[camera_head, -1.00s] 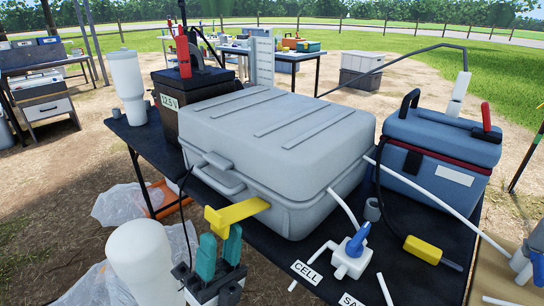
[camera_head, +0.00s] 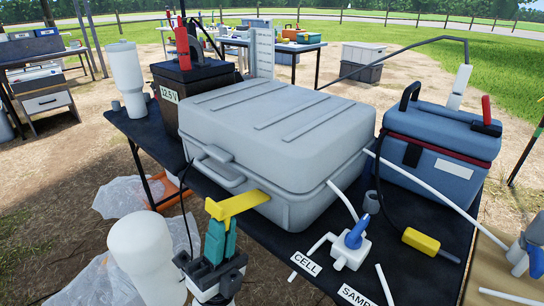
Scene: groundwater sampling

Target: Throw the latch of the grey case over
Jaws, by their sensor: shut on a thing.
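The grey case (camera_head: 275,135) lies closed on the black table, its carry handle (camera_head: 215,168) on the near left side. The yellow latch (camera_head: 240,204) sticks out from the case's near side, low down, right of the handle. My gripper (camera_head: 225,222), with teal fingers, is directly at the latch's outer end and shut on it. The fingertips are partly hidden behind the latch's drooping end piece.
A blue cooler (camera_head: 440,145) stands right of the case, and a 12.5 V battery box (camera_head: 190,90) behind left. A white valve (camera_head: 350,247) with a blue handle, white tubes and a yellow probe (camera_head: 421,241) lie on the table's right part.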

